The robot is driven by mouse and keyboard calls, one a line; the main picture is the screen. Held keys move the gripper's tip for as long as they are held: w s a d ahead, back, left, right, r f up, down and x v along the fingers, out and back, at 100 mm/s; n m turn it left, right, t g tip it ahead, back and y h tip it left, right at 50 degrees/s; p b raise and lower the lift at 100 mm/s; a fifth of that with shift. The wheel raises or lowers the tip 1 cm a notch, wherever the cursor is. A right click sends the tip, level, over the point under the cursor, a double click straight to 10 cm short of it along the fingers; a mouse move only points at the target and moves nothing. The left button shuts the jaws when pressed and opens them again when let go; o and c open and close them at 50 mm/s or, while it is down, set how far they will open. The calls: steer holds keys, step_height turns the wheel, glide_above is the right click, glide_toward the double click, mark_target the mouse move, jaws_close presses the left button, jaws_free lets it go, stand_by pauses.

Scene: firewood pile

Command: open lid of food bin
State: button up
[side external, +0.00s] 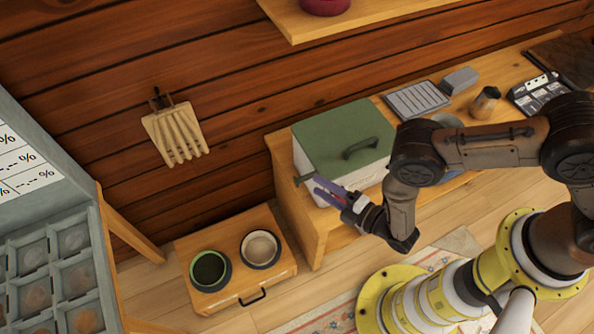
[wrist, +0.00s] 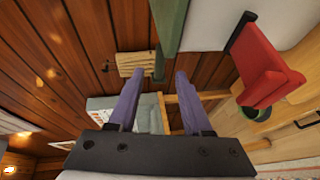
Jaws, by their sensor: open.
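The food bin (side external: 309,180) is a white box with a green lid (side external: 345,135). It stands on a wooden bench, and the lid is down. A dark green handle (side external: 361,148) sits on top of the lid, toward its right side. My gripper (side external: 317,187), with purple fingers, is open and empty in front of the bin's near left part. I cannot tell whether it touches the bin. In the wrist view the open fingers (wrist: 160,76) show apart, with a green edge that looks like the lid (wrist: 170,25) just beyond them and a white surface to its right.
A low wooden stand (side external: 230,300) with two bowls is on the floor below. A rack (side external: 62,240) stands at left and a wooden utensil (side external: 177,133) hangs on the wall. A shelf (side external: 350,20) is above the bin. A red piece (wrist: 265,65), unclear what, shows at right.

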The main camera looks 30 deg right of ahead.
steer(key=x, duration=0.8)
steer(key=shift+w, duration=0.3)
steer(key=shift+a, duration=0.15)
steer(key=shift+c, duration=0.2)
jaws_close()
steer(key=shift+f, duration=0.1)
stand_by(0.5)
